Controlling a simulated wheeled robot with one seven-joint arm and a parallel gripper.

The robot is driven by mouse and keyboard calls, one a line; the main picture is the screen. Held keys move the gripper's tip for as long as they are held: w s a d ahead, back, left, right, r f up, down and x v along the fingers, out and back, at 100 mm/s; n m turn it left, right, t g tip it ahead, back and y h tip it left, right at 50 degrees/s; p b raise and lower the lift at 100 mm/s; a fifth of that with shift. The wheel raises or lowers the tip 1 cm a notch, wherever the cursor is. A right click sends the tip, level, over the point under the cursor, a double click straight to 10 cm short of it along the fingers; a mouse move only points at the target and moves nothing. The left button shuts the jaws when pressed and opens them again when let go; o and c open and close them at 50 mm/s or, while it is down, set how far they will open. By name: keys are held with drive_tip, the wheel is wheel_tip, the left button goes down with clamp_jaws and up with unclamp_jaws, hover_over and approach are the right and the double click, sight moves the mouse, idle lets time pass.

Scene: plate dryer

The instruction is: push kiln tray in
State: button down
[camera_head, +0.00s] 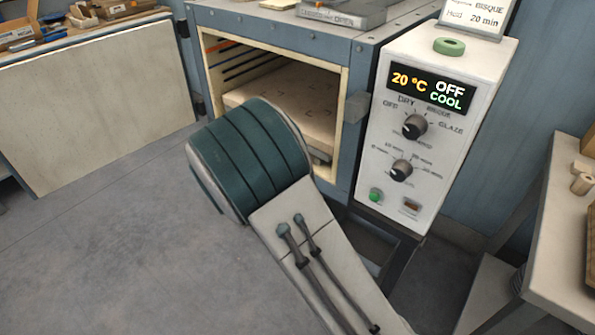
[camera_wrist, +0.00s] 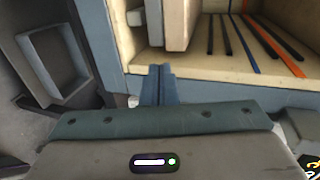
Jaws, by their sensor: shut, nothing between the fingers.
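The kiln (camera_head: 365,60) stands open at the front in the head view, with a cream-lined chamber. A pale kiln tray (camera_head: 285,100) is inside the chamber; my arm hides part of its front. In the wrist view the chamber opening fills the top, with a cream slab (camera_wrist: 178,22), likely the tray, at its upper middle. My gripper (camera_wrist: 158,72) is shut and empty, its fingertips at the lower edge of the opening in that view. I cannot tell whether they touch the kiln frame or the tray. In the head view my gripper is hidden behind my arm.
The control box (camera_head: 437,130) right of the opening reads 20 °C, OFF, COOL. A grey block (camera_head: 356,106) sits on the frame's right side. A large cream panel (camera_head: 95,105) stands at left. A table (camera_head: 565,220) is at right. The floor at lower left is clear.

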sight(327, 152)
drive_tip(key=x, duration=0.5)
drive_tip(key=b+x, duration=0.1)
drive_tip(key=x, duration=0.1)
drive_tip(key=shift+w+d+r, duration=0.2)
drive_tip(key=shift+w+d, duration=0.5)
drive_tip(key=shift+w, duration=0.1)
drive_tip(key=shift+a+r, duration=0.1)
drive_tip(key=shift+r, duration=0.05)
